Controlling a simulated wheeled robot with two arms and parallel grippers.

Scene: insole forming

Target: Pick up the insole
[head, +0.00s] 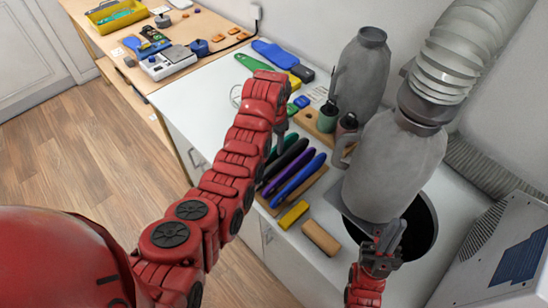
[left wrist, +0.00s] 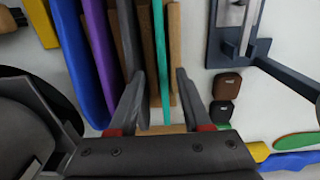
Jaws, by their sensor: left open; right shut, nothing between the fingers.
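Several thin upright insoles stand in a wooden rack (head: 262,201): a blue one (head: 299,180), a purple one (head: 288,172), a dark one and a green one largely hidden by my left arm. In the left wrist view the teal-green insole (left wrist: 160,52) shows edge-on between the two fingers of my open left gripper (left wrist: 158,75); the fingers appear apart from it. The blue (left wrist: 84,60) and purple (left wrist: 103,50) insoles are left of it. In the head view my left forearm hides most of that gripper. My right gripper (head: 385,240) is shut and empty beside the grey vessel.
A large grey vessel (head: 395,165) under a ribbed hose stands right of the rack, by a dark round opening (head: 424,222). A yellow block (head: 293,215) and a wooden block (head: 322,238) lie in front. Flat green (head: 256,64) and blue (head: 275,54) pieces lie behind.

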